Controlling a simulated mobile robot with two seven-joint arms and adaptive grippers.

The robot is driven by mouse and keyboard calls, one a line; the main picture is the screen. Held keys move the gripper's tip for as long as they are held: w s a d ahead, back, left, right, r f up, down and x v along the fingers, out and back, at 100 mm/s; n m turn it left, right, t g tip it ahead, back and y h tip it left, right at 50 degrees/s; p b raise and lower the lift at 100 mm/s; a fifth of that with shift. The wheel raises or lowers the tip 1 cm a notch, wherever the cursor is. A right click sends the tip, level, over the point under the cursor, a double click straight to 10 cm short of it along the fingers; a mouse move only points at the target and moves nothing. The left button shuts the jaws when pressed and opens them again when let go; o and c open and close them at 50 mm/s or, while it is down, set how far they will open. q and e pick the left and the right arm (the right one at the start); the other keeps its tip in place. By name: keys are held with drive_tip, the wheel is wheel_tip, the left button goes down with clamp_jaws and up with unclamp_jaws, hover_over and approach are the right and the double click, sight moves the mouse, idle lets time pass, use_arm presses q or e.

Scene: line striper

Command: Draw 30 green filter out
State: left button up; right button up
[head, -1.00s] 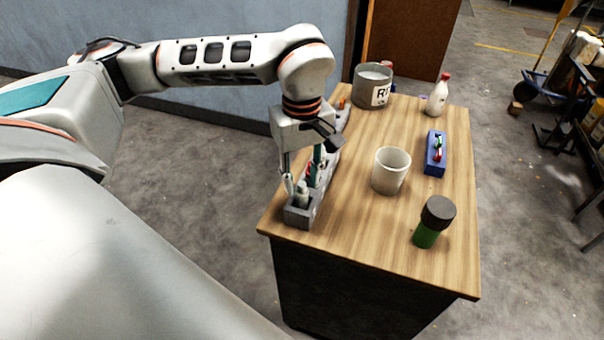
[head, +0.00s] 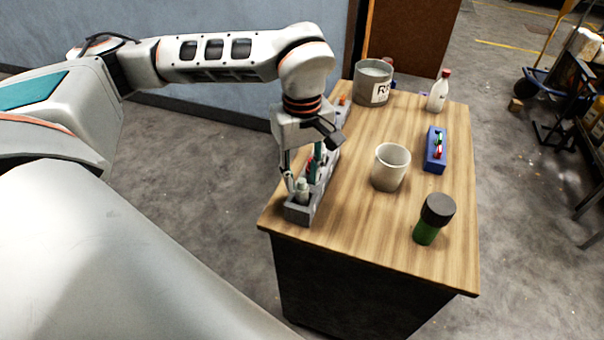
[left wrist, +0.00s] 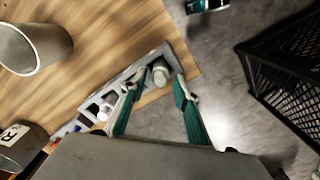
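My left gripper (head: 303,172) hangs over the near end of a grey rack (head: 297,215) at the table's left edge. In the left wrist view, its two teal fingers (left wrist: 158,86) are spread apart, with nothing held between them. A pale, round-topped item (left wrist: 160,70) stands in the rack's end place, just ahead of the fingertips. Several other items (left wrist: 105,107) stand along the rack, partly hidden by a finger. I cannot tell which thing is the filter. My right gripper is not in view.
A pale cup (head: 389,168) stands mid-table. Behind it are a blue holder (head: 434,160) with small coloured pieces, a grey labelled pot (head: 372,84) and a white red-capped bottle (head: 438,93). A black crate (left wrist: 290,75) is on the floor beside the table.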

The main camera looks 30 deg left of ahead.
use_arm(q)
clamp_jaws()
drive_tip(key=shift+r+p, duration=0.6)
drive_tip(key=shift+r, duration=0.05)
drive_tip(key=shift+r+p, duration=0.45)
drive_tip(key=shift+r, duration=0.15)
drive_tip(key=shift+r+p, duration=1.35)
drive_tip(key=shift+r, duration=1.5)
drive_tip(key=shift+d, duration=0.1)
